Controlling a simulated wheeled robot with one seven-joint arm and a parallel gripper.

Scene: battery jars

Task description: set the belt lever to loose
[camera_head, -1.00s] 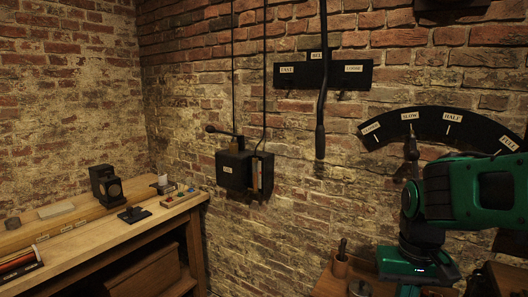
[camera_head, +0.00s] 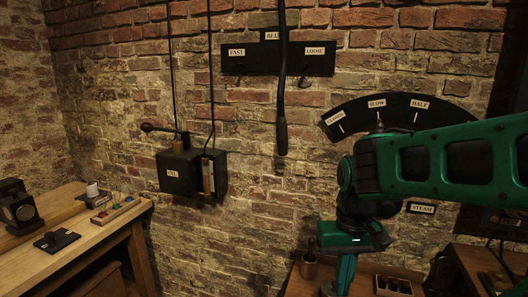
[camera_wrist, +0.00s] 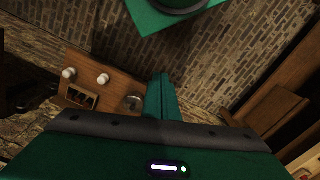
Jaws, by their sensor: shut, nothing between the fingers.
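The belt lever (camera_head: 282,110) is a long dark rod with a thicker grip, hanging down in front of the brick wall. It crosses a black plate (camera_head: 262,63) marked BELT, with FAST (camera_head: 237,52) on the left and a label that seems to read LOOSE (camera_head: 314,51) on the right. The lever hangs nearly upright between the two labels. My gripper (camera_head: 341,284) is low and to the right of the lever, pointing down, well apart from it. In the wrist view its green fingers (camera_wrist: 161,82) are together and empty; the lever is not identifiable there.
A black box (camera_head: 178,174) with a side handle is on the wall left of the lever. A curved scale (camera_head: 395,106) with SLOW and HALF labels is to the right, behind my arm. A workbench (camera_head: 90,228) stands left; a small table (camera_head: 300,288) is below my gripper.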

